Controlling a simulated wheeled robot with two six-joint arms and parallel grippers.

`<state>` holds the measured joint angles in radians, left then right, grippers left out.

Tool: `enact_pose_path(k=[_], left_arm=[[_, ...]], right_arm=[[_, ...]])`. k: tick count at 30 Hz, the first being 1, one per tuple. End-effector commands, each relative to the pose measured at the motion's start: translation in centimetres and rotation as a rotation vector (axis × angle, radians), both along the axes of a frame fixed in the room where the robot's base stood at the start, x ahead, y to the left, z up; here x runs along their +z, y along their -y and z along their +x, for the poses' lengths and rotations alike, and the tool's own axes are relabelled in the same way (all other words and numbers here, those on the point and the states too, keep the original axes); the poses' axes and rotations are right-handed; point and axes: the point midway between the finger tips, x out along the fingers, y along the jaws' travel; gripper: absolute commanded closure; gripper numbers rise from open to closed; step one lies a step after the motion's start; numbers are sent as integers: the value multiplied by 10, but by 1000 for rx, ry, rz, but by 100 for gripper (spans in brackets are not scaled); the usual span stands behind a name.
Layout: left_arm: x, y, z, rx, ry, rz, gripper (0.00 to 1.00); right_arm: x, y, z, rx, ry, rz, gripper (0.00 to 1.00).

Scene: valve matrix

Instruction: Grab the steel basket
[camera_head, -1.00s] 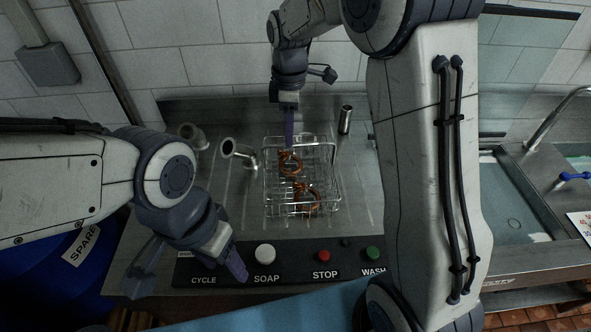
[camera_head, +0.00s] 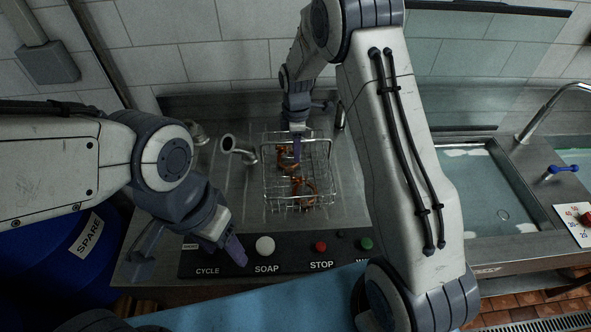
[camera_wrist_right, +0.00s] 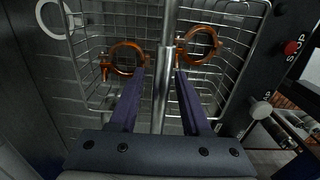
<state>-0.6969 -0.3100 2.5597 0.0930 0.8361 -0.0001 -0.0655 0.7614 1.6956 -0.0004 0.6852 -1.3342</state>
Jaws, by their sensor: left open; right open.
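The steel wire basket (camera_head: 328,172) stands on the metal counter with orange-brown ring clamps (camera_head: 302,190) inside it. My right gripper (camera_head: 297,150) hangs over the back part of the basket. In the right wrist view its two purple fingers (camera_wrist_right: 160,80) are open, one on each side of a steel bar (camera_wrist_right: 163,85) that looks like the basket's handle. The basket's wire mesh (camera_wrist_right: 110,25) and two ring clamps (camera_wrist_right: 197,45) show beyond the fingertips. My left gripper (camera_head: 237,250) is open and empty above the control panel's left part, apart from the basket.
The control panel (camera_head: 290,254) with a white knob (camera_head: 265,246) and red and green buttons runs along the counter's front. A bent steel pipe (camera_head: 238,149) stands left of the basket. A sink (camera_head: 480,190) lies at right, a blue barrel (camera_head: 70,255) at left.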

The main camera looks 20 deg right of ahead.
Motion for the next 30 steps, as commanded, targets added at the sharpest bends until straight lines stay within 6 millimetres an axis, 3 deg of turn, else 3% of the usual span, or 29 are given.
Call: enact_pose_path(k=[7,8,11,12,30], left_arm=[[0,0,0,0,0,0,41],[0,0,0,0,0,0,41],[0,0,0,0,-1,1,41],[0,0,0,0,0,0,41],[0,0,0,0,0,0,41]], right_arm=[[-3,0,0,-1,1,0,52],[-3,0,0,-1,1,0,60],[-3,0,0,-1,1,0,98],[-3,0,0,-1,1,0,100],[-2,0,0,-1,1,0,100]])
